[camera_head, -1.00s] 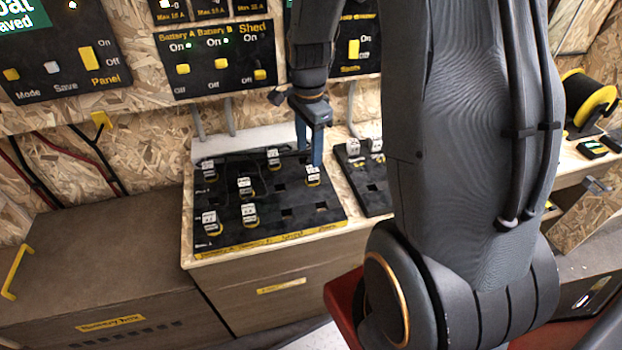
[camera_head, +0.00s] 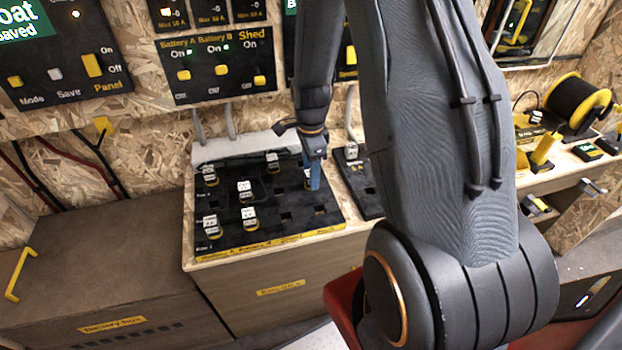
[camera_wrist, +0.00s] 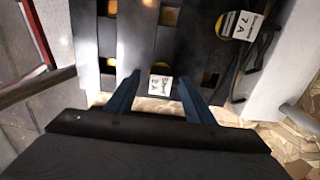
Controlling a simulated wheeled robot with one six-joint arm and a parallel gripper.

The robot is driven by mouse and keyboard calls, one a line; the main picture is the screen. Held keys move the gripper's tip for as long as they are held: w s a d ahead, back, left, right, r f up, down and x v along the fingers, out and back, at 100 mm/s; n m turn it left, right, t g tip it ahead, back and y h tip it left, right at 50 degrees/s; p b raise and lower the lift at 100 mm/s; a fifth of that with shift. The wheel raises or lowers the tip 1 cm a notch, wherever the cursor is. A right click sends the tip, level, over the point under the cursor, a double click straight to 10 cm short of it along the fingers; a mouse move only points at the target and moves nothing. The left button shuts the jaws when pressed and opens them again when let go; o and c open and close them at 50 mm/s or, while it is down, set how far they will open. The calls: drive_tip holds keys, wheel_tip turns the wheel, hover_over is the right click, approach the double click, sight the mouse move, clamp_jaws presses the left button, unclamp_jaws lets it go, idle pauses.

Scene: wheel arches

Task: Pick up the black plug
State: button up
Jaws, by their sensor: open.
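Several black plugs with white tags sit in a black socket board, among them one at the front (camera_head: 250,218) and one in the middle (camera_head: 245,190) in the head view. My gripper (camera_head: 313,176) is over the board's right side, pointing down, with its blue fingers at a plug there that they partly hide. In the wrist view that tagged plug (camera_wrist: 160,85) lies between the tips of the open fingers (camera_wrist: 158,82). I cannot tell whether the fingers touch it. Another plug (camera_wrist: 238,25), with a tag reading 7 A, is at the upper right.
The socket board (camera_head: 285,234) has empty sockets around my gripper. A second, smaller board (camera_head: 358,180) stands close on its right. A wall panel with yellow switches (camera_head: 218,70) is behind. A cable reel (camera_head: 578,100) is at the far right.

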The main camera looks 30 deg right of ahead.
drive_tip(key=shift+f, duration=0.3)
drive_tip(key=c, duration=1.1)
drive_tip(key=shift+r, duration=0.1)
drive_tip(key=shift+c, duration=0.2)
